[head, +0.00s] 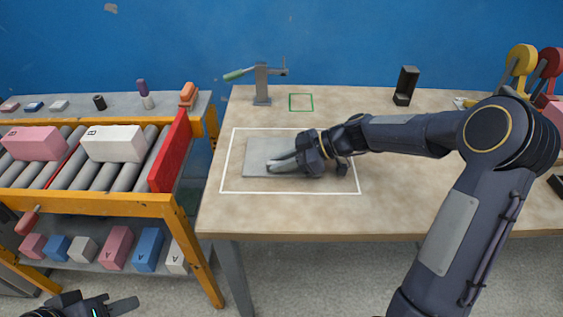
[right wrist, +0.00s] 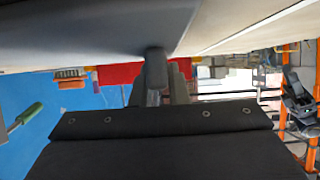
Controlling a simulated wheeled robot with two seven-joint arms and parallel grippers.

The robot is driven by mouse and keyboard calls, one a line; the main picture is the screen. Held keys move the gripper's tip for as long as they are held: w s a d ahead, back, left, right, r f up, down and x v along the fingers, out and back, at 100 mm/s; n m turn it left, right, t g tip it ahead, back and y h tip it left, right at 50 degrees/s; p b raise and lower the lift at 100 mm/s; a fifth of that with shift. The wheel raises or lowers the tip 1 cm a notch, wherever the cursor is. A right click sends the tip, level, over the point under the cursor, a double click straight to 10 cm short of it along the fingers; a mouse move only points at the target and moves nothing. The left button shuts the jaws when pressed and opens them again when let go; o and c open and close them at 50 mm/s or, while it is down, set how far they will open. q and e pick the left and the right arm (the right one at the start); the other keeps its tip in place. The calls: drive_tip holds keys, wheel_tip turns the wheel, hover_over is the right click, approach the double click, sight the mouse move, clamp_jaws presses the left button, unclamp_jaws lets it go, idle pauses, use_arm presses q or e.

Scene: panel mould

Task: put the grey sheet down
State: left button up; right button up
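The grey sheet (head: 256,160) appears flat within a white outlined rectangle (head: 340,191) on the table. In the right wrist view, the sheet (right wrist: 80,30) fills the upper left, close to the table top. My right gripper (head: 278,162) is over the sheet's right part, its fingers around a narrow raised piece in the middle of the sheet; it seems shut on it. The fingers also show in the right wrist view (right wrist: 157,88). Whether the sheet rests fully on the table I cannot tell. My left gripper (head: 98,303) is open and empty, low at the left.
A clamp with a green handle (head: 262,85) and a small green square (head: 301,102) are behind the sheet. A black stand (head: 405,85) is at the back right. A roller rack (head: 100,200) with blocks and a red plate (head: 170,152) stands left of the table (head: 290,216).

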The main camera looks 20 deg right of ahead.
drive_tip(key=o, duration=0.4)
drive_tip(key=shift+f, duration=0.15)
drive_tip(key=shift+o, duration=0.2)
drive_tip(key=v, duration=1.1)
drive_tip(key=shift+d+r, duration=0.2)
drive_tip(key=shift+r, duration=0.05)
drive_tip(key=shift+s+r, duration=0.2)
drive_tip(key=shift+s, duration=0.05)
drive_tip(key=s+a+f+m+t+h, duration=0.1)
drive_tip(key=s+m+h, duration=0.3)
drive_tip(key=s+m, duration=0.4)
drive_tip(key=s+a+f+m+t+h, duration=0.1)
drive_tip(key=s+m, duration=0.7)
drive_tip(key=s, duration=0.8)
drive_tip(key=a+f+h, duration=0.1)
drive_tip(key=a+h, duration=0.1)
drive_tip(key=h, duration=0.1)
drive_tip(key=shift+s+m, duration=0.3)
drive_tip(key=shift+s, duration=0.1)
